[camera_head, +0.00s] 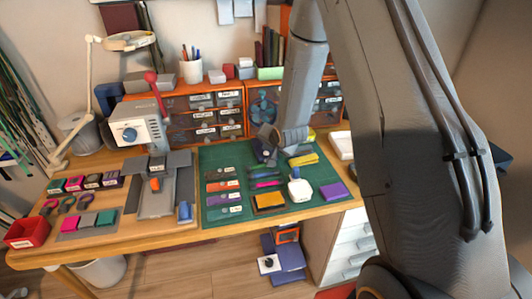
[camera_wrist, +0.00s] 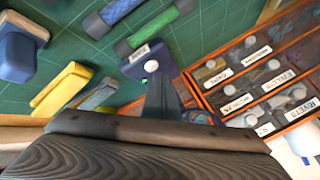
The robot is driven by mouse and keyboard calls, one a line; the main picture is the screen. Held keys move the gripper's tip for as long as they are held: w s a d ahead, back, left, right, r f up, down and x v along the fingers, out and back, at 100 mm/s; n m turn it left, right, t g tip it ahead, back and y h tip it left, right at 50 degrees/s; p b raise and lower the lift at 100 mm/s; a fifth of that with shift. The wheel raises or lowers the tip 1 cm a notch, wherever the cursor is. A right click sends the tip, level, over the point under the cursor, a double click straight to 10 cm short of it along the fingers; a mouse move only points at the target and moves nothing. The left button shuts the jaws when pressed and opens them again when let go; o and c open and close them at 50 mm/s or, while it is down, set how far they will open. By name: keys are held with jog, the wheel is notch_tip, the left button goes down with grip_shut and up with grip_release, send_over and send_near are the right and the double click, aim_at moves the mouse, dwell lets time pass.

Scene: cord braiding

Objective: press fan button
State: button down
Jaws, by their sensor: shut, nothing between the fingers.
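A small dark blue device (camera_wrist: 140,58) with a label, a round white button (camera_wrist: 152,67) and a lit green dot stands by the mat's back edge. A round blue fan-like shape (camera_head: 264,106) shows before the orange drawers, partly behind my arm.
Orange drawer units (camera_head: 205,116) stand close behind. A grey machine with a red-knobbed lever (camera_head: 141,122) stands to the left.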

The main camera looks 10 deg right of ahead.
jog(key=shift+f, duration=0.45)
jog(key=shift+r, duration=0.5)
jog(key=shift+r+p, duration=0.1)
jog(key=shift+p, duration=0.2)
jog(key=shift+r+p, duration=2.1)
jog(key=shift+r, duration=0.8)
